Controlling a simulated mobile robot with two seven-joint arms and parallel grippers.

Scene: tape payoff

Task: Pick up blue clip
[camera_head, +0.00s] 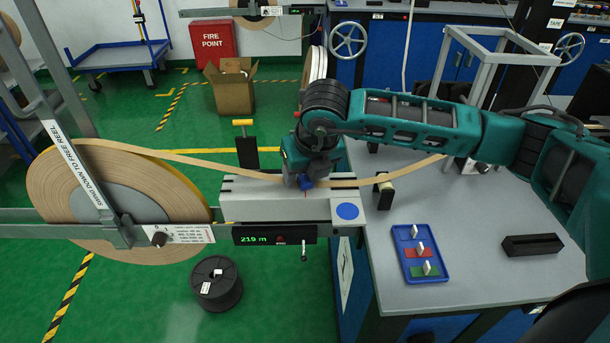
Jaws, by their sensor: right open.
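A blue tray (440,276) lies on the grey table in front of my right arm. It holds three flat clips with white upright tabs. The blue clip (406,232) is at its far end, hard to tell from the tray's own blue. The red clip (411,252) is in the middle and the green clip (416,271) is nearest. My right gripper (305,189) points down over the grey tape-measuring block, beside the tan tape and well left of the tray. It is open, and its fingertips are small and partly unclear. My left gripper is out of view.
The tan tape (200,160) runs from the big reel (55,190) across the block (240,205) to the right. A black slotted holder (533,245) lies right of the tray. A dark block (384,194) stands behind the tray. Bare tabletop surrounds the tray.

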